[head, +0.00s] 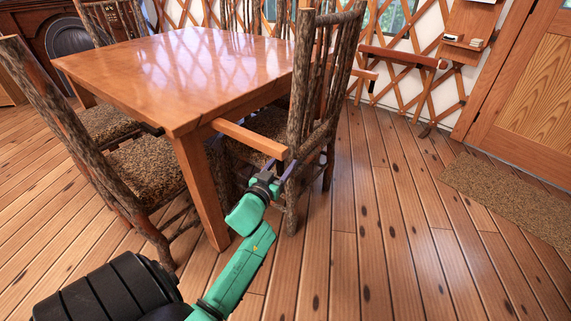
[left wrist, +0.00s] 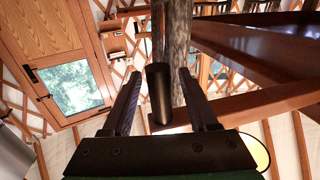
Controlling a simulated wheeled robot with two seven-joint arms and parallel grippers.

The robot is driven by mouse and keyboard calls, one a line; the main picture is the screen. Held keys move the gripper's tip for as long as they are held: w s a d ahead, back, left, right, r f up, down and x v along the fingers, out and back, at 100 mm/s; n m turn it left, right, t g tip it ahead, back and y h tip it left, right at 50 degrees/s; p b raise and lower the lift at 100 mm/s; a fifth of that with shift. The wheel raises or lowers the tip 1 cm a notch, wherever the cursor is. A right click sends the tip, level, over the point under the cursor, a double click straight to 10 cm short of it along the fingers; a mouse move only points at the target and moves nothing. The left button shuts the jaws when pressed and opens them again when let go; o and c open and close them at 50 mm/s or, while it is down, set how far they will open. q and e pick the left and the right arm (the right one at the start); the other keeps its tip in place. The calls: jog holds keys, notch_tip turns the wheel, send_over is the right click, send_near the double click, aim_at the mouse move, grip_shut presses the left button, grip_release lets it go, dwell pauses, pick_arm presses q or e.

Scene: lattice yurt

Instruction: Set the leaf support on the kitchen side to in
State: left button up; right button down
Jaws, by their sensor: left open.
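A leaf support (head: 250,138), a plain wooden bar, sticks out from under the near end of the wooden table (head: 190,62). A second bar (head: 364,74) with a dark peg sticks out farther along the same side, behind a chair. In the left wrist view, a black cylindrical peg (left wrist: 158,92) stands at the outer end of the near bar (left wrist: 240,106). My left gripper (head: 277,172) is just below that bar's end. Its open fingers stand on either side of the peg, with gaps visible. My right gripper is not in view.
A log-framed chair (head: 318,75) stands close beside my left gripper, and another chair (head: 75,140) is at the left. The plank floor (head: 400,230) is clear toward the door (head: 540,85) and mat (head: 510,198).

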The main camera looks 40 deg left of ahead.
pick_arm(q)
jog(key=shift+x, duration=0.85)
grip_shut()
dwell(0.8)
